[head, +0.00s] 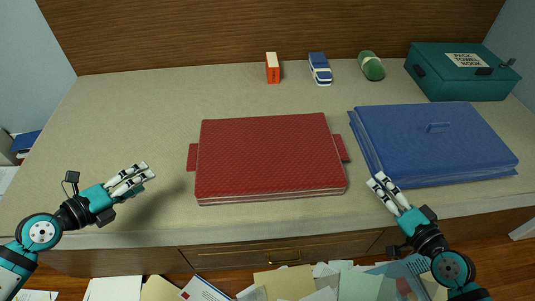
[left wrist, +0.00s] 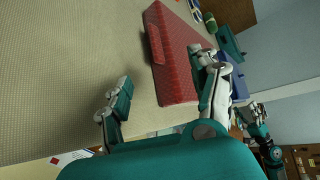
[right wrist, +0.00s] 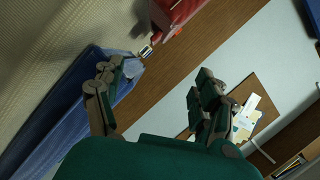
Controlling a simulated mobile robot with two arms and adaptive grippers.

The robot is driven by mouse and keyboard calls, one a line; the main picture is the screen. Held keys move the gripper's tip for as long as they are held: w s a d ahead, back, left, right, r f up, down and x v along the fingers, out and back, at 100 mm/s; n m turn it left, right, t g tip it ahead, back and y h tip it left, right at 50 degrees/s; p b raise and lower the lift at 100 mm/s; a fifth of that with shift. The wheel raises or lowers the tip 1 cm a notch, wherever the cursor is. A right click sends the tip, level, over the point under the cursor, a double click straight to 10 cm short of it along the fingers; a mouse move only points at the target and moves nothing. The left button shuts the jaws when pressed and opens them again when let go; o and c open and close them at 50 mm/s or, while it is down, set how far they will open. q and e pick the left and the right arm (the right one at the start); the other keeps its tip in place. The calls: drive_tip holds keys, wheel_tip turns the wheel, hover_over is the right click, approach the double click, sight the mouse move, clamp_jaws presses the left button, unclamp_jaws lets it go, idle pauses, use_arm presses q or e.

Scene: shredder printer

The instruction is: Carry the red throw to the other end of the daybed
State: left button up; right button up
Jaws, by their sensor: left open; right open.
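The red throw (head: 270,155) lies folded flat in the middle of the daybed (head: 120,110), with a red tab at its left side and another at its right. It also shows in the left wrist view (left wrist: 177,75) and at the top of the right wrist view (right wrist: 175,12). My left gripper (head: 150,170) is open and empty, left of the throw and apart from its left tab. My right gripper (head: 378,182) is open and empty, right of the throw's front right corner, close to the blue folded piece's front left corner; I cannot tell whether it touches.
A blue folded piece (head: 440,150) with a small handle covers the daybed's right end. An orange box (head: 272,68), a toy van (head: 320,69), a green roll (head: 371,66) and a teal case (head: 460,72) stand at the back. The left end is clear. Papers (head: 285,282) lie below the front.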

sight(192, 157)
use_arm(q)
drive_tip(key=shift+w, duration=0.1)
use_arm(e)
drive_tip(key=shift+w, duration=0.1)
use_arm(q)
drive_tip(key=x, duration=1.7)
drive_tip(key=shift+w+d, duration=0.15)
use_arm(e)
drive_tip(key=x, duration=1.7)
drive_tip(key=shift+w+a+f, duration=0.1)
use_arm(q)
drive_tip(key=shift+c, duration=0.3)
use_arm(e)
drive_tip(key=shift+c, duration=0.2)
use_arm(q)
drive_tip(key=c, duration=1.1)
use_arm(e)
drive_tip(key=c, duration=1.1)
use_arm(q)
clamp_jaws()
use_arm(e)
clamp_jaws()
